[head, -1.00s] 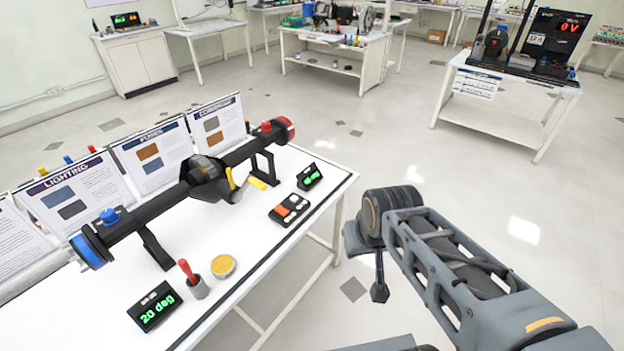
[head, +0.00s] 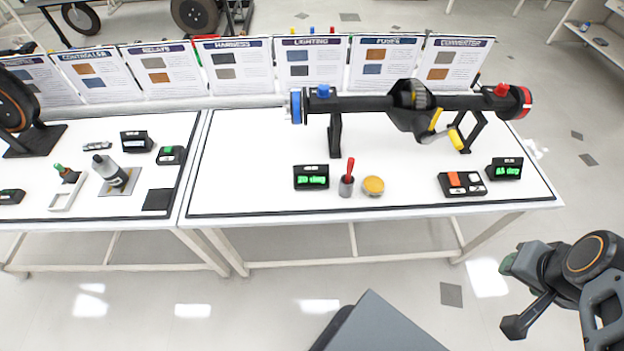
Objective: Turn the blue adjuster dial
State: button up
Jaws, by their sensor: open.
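A black axle (head: 365,104) lies on stands across the white table on the right. Its left end carries a blue ring (head: 296,106) and a blue knob (head: 323,91) on top. I cannot tell which of these is the adjuster dial. A small display (head: 311,177) below them shows green digits, too blurred to read for certain. The right end has a red knob (head: 502,90) and a red ring (head: 525,102). My gripper (head: 513,294) is at the lower right, in front of the table's right corner, open and empty, far from the blue parts.
A cup with a red-handled tool (head: 347,185), a yellow round tin (head: 373,186), a button box (head: 462,184) and a second display (head: 504,169) stand on the table's front half. Information boards (head: 310,65) line the back. A second table (head: 90,213) adjoins at left. Floor in front is clear.

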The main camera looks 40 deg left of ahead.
aim_at(322, 92)
jog(key=u, duration=1.65)
jog(key=k, duration=0.45)
jog(key=u, duration=0.4)
jog(key=i, duration=1.2)
jog(key=z, duration=0.25)
